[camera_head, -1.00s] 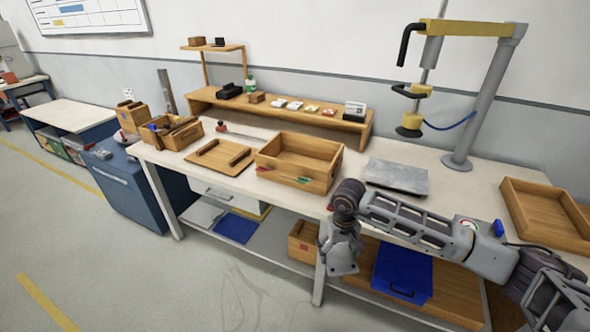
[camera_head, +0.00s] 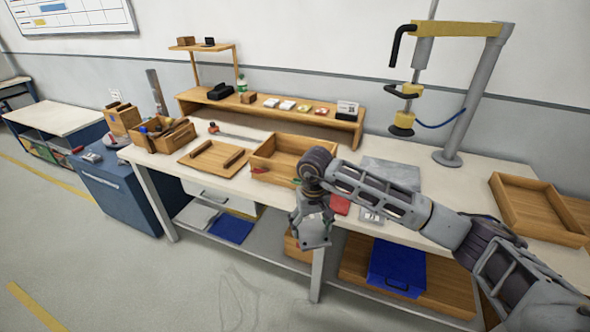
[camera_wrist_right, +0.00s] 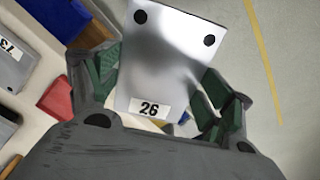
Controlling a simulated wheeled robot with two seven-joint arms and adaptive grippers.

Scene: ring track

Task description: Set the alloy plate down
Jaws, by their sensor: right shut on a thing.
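The alloy plate (camera_wrist_right: 170,55) is a grey metal sheet with two dark holes and a white label reading 26. My right gripper (camera_head: 314,238) is shut on it. In the right wrist view the plate stands between the green-padded fingers. In the head view this gripper hangs pointing down in front of the table's front edge; I cannot clearly make out the plate there. My left gripper is not in view.
The workbench (camera_head: 445,195) carries a grey slab (camera_head: 390,172), a wooden tray (camera_head: 287,150) and a red block (camera_head: 340,205) near its front edge. Another plate, labelled 13 (camera_wrist_right: 12,65), shows in the wrist view. A blue bin (camera_head: 397,267) sits below.

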